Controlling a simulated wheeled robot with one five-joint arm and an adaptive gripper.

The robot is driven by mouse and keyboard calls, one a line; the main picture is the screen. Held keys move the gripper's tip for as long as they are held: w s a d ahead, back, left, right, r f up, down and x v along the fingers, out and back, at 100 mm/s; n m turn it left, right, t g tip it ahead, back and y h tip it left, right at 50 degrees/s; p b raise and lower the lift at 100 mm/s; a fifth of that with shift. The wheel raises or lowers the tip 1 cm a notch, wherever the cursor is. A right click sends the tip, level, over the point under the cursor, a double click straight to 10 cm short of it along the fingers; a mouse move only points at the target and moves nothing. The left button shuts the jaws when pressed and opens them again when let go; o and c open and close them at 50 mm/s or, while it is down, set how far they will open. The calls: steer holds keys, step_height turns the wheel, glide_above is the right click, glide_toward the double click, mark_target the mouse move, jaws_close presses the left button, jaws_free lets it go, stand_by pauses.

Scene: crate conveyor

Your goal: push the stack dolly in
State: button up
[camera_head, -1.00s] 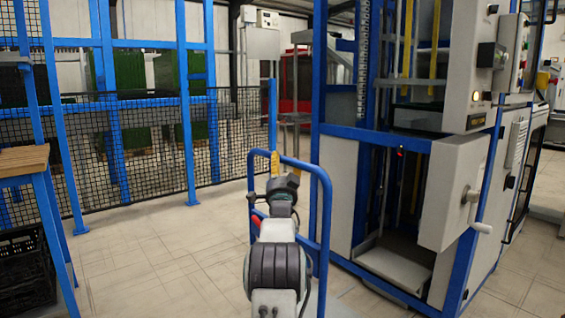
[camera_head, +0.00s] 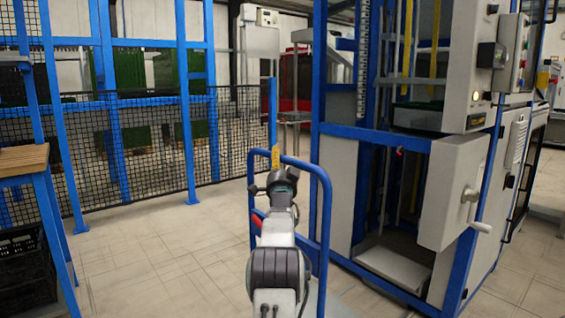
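The stack dolly shows as a blue tubular handle frame (camera_head: 325,205) standing upright just in front of me. A small red part (camera_head: 256,221) is at its left side. My arm reaches forward within the outline of the frame. The dark end of my arm, with my gripper (camera_head: 281,180), is near the upper left part of the frame. The fingers cannot be made out, so I cannot tell whether they are open or touch the handle. The dolly's base is mostly hidden behind my arm.
A blue-framed machine with an open bay (camera_head: 395,265) stands close on the right. Its grey box with a crank handle (camera_head: 470,195) juts out. A black mesh fence (camera_head: 150,145) runs behind. A wooden-topped bench (camera_head: 22,160) with black crates (camera_head: 25,270) is at left. The left floor is clear.

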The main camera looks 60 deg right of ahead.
steer(key=shift+f, duration=0.1)
jaws_close()
stand_by(0.3)
